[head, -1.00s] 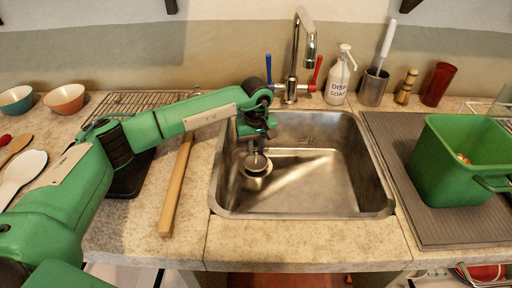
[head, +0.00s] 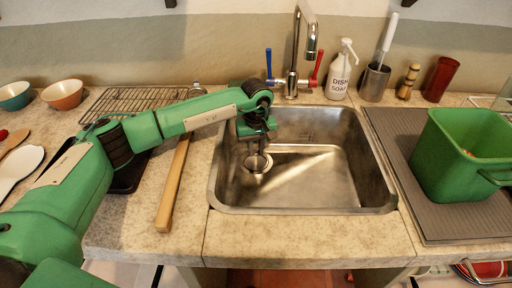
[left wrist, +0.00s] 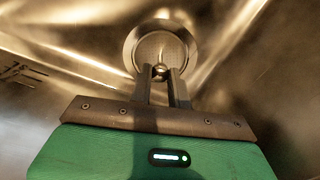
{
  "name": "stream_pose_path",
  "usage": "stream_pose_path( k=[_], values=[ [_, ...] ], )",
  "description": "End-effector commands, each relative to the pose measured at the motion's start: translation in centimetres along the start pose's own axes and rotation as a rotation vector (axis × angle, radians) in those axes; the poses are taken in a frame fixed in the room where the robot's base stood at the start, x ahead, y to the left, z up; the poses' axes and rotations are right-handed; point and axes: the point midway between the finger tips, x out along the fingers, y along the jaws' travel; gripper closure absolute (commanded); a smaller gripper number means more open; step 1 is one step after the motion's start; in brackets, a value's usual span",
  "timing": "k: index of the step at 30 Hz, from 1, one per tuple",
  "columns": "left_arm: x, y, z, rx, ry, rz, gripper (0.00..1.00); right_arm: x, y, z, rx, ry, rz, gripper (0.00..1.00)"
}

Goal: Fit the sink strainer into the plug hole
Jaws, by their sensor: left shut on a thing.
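The sink strainer (left wrist: 151,48) is a round metal mesh disc with a small upright knob. My left gripper (left wrist: 161,74) is shut on the knob, pointing down into the steel sink. In the left wrist view the mesh lies inside the round metal rim of the plug hole (left wrist: 129,49), roughly centred. I cannot tell whether the strainer rests fully in the hole or is slightly above it. In the head view my left gripper (head: 257,146) is over the plug hole (head: 266,167), at the left side of the sink basin (head: 320,175). The right gripper is not in view.
A tap (head: 293,60) with blue and red handles stands behind the sink. A soap bottle (head: 340,75) is at the back right. A green tub (head: 455,165) stands on the grey drainboard at right.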

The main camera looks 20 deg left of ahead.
Motion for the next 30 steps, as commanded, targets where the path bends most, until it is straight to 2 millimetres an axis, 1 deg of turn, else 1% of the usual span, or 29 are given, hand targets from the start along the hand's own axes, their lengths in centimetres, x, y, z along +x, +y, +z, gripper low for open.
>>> stream_pose_path(
  k=[2, 3, 6, 14, 17, 20, 23, 30],
  values=[
    [0.3, 0.0, 0.0, 0.0, 0.0, 0.0, 1.0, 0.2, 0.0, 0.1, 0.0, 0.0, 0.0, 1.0],
    [0.1, 0.0, 0.0, 0.0, 0.0, 0.0, 0.74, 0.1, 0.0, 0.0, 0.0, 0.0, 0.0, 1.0],
    [0.1, 0.0, 0.0, 0.0, 0.0, 0.0, 0.56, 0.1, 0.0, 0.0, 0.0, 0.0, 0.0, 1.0],
    [0.1, 0.0, 0.0, 0.0, 0.0, 0.0, 0.56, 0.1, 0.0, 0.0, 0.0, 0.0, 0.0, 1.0],
    [-0.4, 0.0, 0.0, 0.0, 0.001, 0.001, 0.56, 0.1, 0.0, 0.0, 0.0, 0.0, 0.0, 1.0],
    [-1.6, 0.0, -0.1, 0.0, 0.002, 0.002, 0.56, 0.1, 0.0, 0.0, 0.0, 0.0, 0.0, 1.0],
    [-3.7, 0.0, -0.1, 0.0, 0.003, 0.002, 0.56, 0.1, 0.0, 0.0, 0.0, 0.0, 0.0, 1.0],
    [-9.2, 0.1, -0.1, 0.0, 0.003, 0.003, 0.56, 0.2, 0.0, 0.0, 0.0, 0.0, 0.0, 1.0]
  ],
)
